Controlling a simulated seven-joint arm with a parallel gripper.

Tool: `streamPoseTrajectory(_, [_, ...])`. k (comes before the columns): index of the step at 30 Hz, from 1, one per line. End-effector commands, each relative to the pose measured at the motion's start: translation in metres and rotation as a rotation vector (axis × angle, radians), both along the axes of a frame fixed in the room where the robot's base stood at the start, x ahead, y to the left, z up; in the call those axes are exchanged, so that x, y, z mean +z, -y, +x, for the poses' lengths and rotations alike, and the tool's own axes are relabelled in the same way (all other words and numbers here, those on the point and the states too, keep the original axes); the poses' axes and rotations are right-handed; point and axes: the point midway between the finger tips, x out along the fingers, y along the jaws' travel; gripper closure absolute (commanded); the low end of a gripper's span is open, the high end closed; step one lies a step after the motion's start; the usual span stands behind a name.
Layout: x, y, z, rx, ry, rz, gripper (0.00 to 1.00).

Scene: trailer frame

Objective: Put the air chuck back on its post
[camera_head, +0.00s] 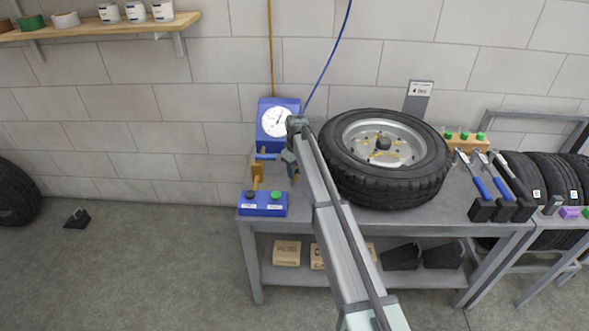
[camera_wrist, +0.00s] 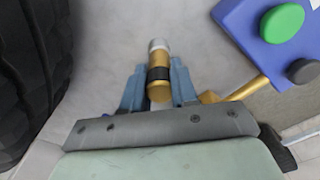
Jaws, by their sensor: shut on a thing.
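The air chuck (camera_wrist: 159,78) is a brass cylinder with a black band and a silver end. In the wrist view it lies between the blue fingers of my gripper (camera_wrist: 158,88), which are shut on it. In the head view my gripper (camera_head: 290,160) is above the left end of the bench, in front of the blue gauge unit; the chuck is mostly hidden there. A brass-coloured upright piece (camera_head: 257,172), which looks like the post, stands left of my gripper, behind the button box. A brass rod (camera_wrist: 248,88) shows right of the chuck in the wrist view, apart from it.
A blue box with green and dark buttons (camera_head: 263,204) sits at the bench's front left corner. The blue unit with a round gauge (camera_head: 278,122) stands behind. A large tyre on a wheel (camera_head: 385,158) lies close to the right of my gripper. Tools stand farther right.

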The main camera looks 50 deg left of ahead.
Motion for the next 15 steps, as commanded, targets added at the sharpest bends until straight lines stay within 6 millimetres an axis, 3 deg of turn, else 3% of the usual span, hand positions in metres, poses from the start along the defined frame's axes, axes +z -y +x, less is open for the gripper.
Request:
streamPoseTrajectory(7, [0.0000, -0.0001, 0.0001, 0.000, 0.000, 0.001, 1.00])
streamPoseTrajectory(8, [0.0000, -0.0001, 0.0001, 0.000, 0.000, 0.001, 0.70])
streamPoseTrajectory(15, [0.0000, -0.0002, 0.0001, 0.000, 0.000, 0.001, 0.47])
